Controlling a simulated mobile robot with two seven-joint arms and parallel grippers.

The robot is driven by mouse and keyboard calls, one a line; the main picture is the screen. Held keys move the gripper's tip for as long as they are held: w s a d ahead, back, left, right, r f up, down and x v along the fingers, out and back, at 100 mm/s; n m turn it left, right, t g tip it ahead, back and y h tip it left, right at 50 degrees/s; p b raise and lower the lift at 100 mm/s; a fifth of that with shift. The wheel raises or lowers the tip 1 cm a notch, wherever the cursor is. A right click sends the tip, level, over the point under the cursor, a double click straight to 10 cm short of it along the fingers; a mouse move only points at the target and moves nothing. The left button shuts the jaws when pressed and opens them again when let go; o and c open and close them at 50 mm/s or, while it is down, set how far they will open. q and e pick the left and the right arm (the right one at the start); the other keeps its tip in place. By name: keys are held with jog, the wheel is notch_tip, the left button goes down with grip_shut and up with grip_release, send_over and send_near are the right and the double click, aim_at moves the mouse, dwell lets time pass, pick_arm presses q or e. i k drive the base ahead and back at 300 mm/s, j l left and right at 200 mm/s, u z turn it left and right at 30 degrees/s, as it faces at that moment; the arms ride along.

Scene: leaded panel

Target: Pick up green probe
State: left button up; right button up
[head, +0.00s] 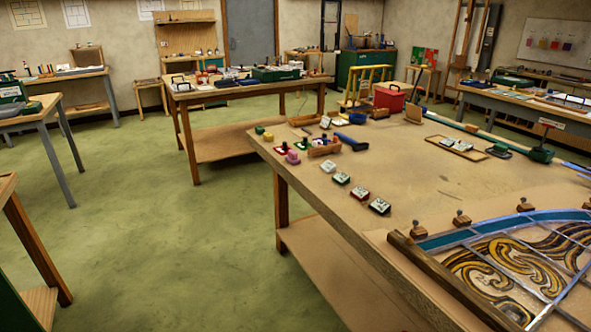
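I cannot single out a green probe with certainty. A long green tool with a dark green end (541,154) lies at the right of the bench. Neither of my grippers is in view.
A leaded panel (520,265) with a wooden batten (440,277) fills the bench's near right. Several small labelled blocks (360,193) line its left edge. A red box (389,97) stands at the back. Green floor (150,230) is open at left; another bench (240,91) stands behind.

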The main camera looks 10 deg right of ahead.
aim_at(341, 179)
jog(key=i+j+u, duration=0.15)
jog(key=i+u, duration=0.2)
jog(key=i, duration=0.95)
jog(key=i+z, duration=0.35)
jog(key=i+j+z, duration=0.2)
jog(key=z, duration=0.15)
jog(key=i+j+z, duration=0.2)
jog(key=z, duration=0.15)
jog(key=i+j+z, duration=0.15)
jog(key=z, duration=0.2)
jog(key=i+j+z, duration=0.2)
jog(key=z, duration=0.15)
jog(key=i+j+z, duration=0.1)
jog(key=j+z, duration=0.25)
